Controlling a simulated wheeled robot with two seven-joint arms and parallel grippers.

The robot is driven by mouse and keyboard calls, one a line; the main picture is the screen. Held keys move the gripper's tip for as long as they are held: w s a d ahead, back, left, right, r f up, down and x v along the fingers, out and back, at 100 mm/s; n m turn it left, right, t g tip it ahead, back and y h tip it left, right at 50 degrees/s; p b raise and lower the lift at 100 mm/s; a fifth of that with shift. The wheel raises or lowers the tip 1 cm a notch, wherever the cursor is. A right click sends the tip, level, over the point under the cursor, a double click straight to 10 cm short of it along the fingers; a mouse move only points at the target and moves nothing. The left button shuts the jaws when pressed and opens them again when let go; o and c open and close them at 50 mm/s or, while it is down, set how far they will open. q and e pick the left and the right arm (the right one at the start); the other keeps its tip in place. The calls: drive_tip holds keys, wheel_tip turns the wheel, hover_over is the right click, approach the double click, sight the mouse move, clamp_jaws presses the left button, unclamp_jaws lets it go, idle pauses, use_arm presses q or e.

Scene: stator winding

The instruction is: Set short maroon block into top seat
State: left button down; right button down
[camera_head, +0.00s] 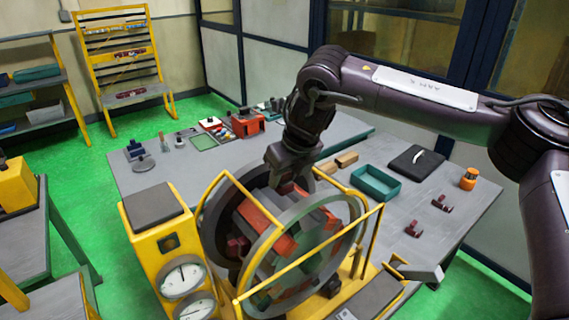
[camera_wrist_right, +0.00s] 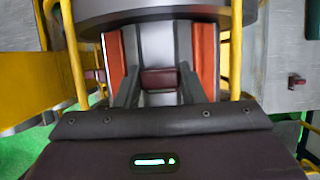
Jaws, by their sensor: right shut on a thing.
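My right gripper (camera_head: 287,180) points down at the top of the grey stator ring (camera_head: 216,236). In the right wrist view its two fingers (camera_wrist_right: 160,90) are shut on a short maroon block (camera_wrist_right: 160,78). The block is over the grey channel at the top of the ring, between two orange-red segments (camera_wrist_right: 205,60). I cannot tell whether it touches the seat floor. In the head view the gripper mostly hides the block and the top seat. Another maroon block (camera_head: 238,246) shows inside the ring at left. My left gripper is out of view.
Yellow guard bars (camera_head: 310,277) surround the ring, beside a yellow gauge box (camera_head: 152,238). Loose maroon pieces (camera_head: 414,229) lie on the grey table at right, near a teal tray (camera_head: 376,196) and an orange cylinder (camera_head: 469,178).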

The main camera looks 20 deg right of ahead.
sight(286, 183)
drive_tip(key=shift+s, duration=0.15)
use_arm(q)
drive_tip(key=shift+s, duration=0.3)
use_arm(e)
drive_tip(key=shift+f, duration=0.1)
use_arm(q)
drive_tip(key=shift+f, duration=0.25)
use_arm(e)
drive_tip(key=shift+f, duration=0.25)
